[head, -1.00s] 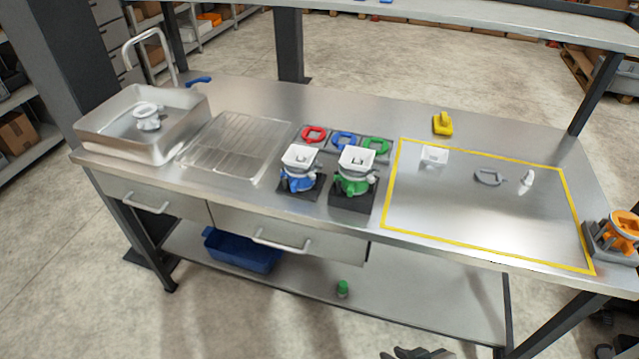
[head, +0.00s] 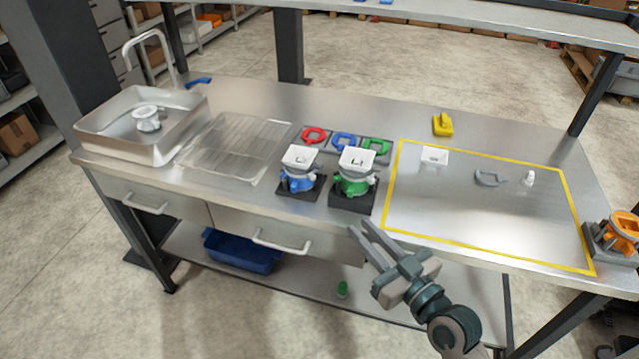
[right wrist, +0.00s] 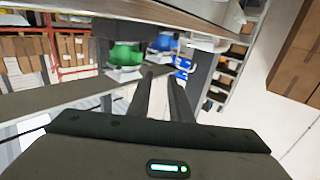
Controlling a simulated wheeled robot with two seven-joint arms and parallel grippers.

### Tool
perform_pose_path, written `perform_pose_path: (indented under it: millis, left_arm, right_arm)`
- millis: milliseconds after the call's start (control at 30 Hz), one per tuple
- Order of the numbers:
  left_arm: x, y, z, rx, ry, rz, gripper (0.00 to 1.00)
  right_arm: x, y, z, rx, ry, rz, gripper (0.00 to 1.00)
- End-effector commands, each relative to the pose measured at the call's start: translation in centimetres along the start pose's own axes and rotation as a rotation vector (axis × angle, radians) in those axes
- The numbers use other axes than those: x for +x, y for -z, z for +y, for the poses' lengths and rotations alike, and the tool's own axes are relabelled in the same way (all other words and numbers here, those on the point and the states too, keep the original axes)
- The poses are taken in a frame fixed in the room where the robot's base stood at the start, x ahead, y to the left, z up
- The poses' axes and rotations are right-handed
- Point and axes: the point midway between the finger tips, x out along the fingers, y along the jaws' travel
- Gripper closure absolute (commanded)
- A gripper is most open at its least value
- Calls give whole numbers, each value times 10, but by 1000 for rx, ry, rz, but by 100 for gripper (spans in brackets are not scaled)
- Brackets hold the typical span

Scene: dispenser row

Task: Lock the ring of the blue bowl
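The blue bowl (head: 299,183) sits in a dispenser with a white hopper (head: 300,158) on a dark base, left of the green one on the counter. Its ring is too small to make out. A loose blue ring (head: 344,141) lies in a tray behind, between a red and a green ring. My right gripper (head: 364,233) is open and empty in front of the counter's front edge, below the green dispenser. In the right wrist view, its two fingers (right wrist: 160,85) stand apart, with the blue bowl (right wrist: 161,43) beyond them. My left gripper is not in view.
The green dispenser (head: 355,180) stands close to the right of the blue one. A drain rack (head: 235,147) and sink (head: 95,128) are to the left. A yellow-outlined area (head: 480,225) on the right holds small parts. An orange dispenser (head: 622,232) stands at the right end.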

Motion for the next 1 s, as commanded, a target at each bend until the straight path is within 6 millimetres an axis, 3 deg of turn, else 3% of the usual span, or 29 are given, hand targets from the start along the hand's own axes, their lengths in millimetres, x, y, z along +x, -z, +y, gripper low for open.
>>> perform_pose_path:
  millis: [367, 567, 1000]
  left_arm:
    - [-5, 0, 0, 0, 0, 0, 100]
    - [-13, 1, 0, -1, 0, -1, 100]
    - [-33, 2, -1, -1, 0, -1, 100]
  right_arm:
    - [16, 1, 0, 1, -1, 0, 81]
    - [44, 2, 1, 2, -2, -1, 81]
    - [124, 2, 0, 3, 0, -2, 81]
